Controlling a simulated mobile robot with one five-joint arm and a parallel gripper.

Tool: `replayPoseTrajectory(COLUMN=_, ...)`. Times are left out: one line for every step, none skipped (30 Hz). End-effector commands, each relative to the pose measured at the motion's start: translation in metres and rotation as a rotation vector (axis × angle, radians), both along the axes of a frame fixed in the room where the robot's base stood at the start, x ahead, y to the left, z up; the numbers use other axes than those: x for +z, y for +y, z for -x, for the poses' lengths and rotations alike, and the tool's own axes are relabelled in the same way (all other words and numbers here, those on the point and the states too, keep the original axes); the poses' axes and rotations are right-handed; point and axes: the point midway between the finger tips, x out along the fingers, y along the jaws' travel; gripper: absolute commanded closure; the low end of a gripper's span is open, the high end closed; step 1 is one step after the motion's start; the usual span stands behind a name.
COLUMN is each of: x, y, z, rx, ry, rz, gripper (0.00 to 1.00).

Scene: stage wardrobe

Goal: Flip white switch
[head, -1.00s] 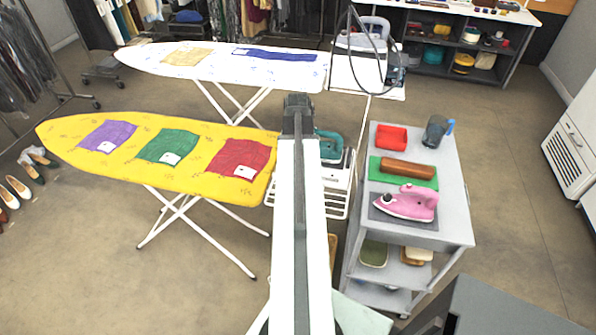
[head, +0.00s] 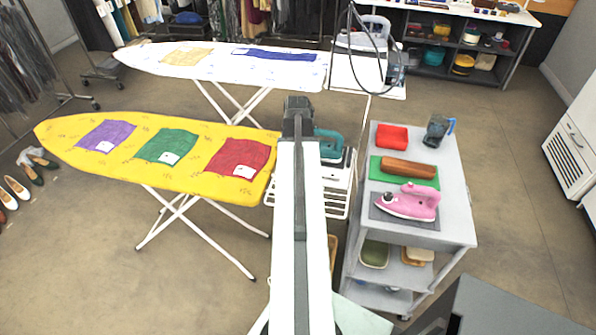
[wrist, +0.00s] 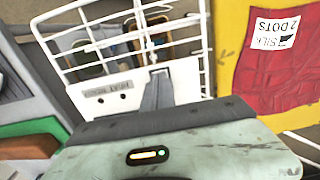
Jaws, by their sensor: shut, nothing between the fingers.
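I cannot make out a white switch clearly in either view. In the wrist view a white panel (wrist: 188,82) with a small grey label (wrist: 106,94) stands below a white wire rack (wrist: 125,40); the label's text is too small to read surely. My gripper (wrist: 160,76) is shut and empty, a grey shape in front of this panel, hiding part of it. I cannot tell whether it touches the panel. In the head view my arm hides much of this spot; the rack (head: 338,200) shows at the right end of the yellow ironing board (head: 70,130).
A white ironing board (head: 150,55) stands behind. A red cloth (wrist: 265,60) lies beside the rack.

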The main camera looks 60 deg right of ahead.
Motion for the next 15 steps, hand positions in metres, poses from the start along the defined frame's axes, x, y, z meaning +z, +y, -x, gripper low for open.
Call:
replayPoseTrajectory(x=-0.002, y=0.0, z=0.0, rx=0.0, ry=0.0, rz=0.001, gripper=1.0)
replayPoseTrajectory(x=-0.002, y=0.0, z=0.0, rx=0.0, ry=0.0, rz=0.001, gripper=1.0)
replayPoseTrajectory(x=-0.001, y=0.0, z=0.0, rx=0.0, ry=0.0, rz=0.001, gripper=1.0)
replayPoseTrajectory(x=0.0, y=0.0, z=0.0, rx=0.0, ry=0.0, rz=0.001, gripper=1.0)
replayPoseTrajectory(x=0.001, y=0.0, z=0.0, rx=0.0, ry=0.0, rz=0.001, gripper=1.0)
replayPoseTrajectory(x=0.004, y=0.0, z=0.0, rx=0.0, ry=0.0, rz=0.001, gripper=1.0)
replayPoseTrajectory(x=0.006, y=0.0, z=0.0, rx=0.0, ry=0.0, rz=0.001, gripper=1.0)
replayPoseTrajectory(x=0.009, y=0.0, z=0.0, rx=0.0, ry=0.0, rz=0.001, gripper=1.0)
replayPoseTrajectory(x=0.013, y=0.0, z=0.0, rx=0.0, ry=0.0, rz=0.001, gripper=1.0)
replayPoseTrajectory(x=0.016, y=0.0, z=0.0, rx=0.0, ry=0.0, rz=0.001, gripper=1.0)
replayPoseTrajectory(x=0.019, y=0.0, z=0.0, rx=0.0, ry=0.0, rz=0.001, gripper=1.0)
replayPoseTrajectory(x=0.023, y=0.0, z=0.0, rx=0.0, ry=0.0, rz=0.001, gripper=1.0)
replayPoseTrajectory(x=0.026, y=0.0, z=0.0, rx=0.0, ry=0.0, rz=0.001, gripper=1.0)
replayPoseTrajectory(x=0.029, y=0.0, z=0.0, rx=0.0, ry=0.0, rz=0.0, gripper=1.0)
replayPoseTrajectory(x=0.032, y=0.0, z=0.0, rx=0.0, ry=0.0, rz=0.0, gripper=1.0)
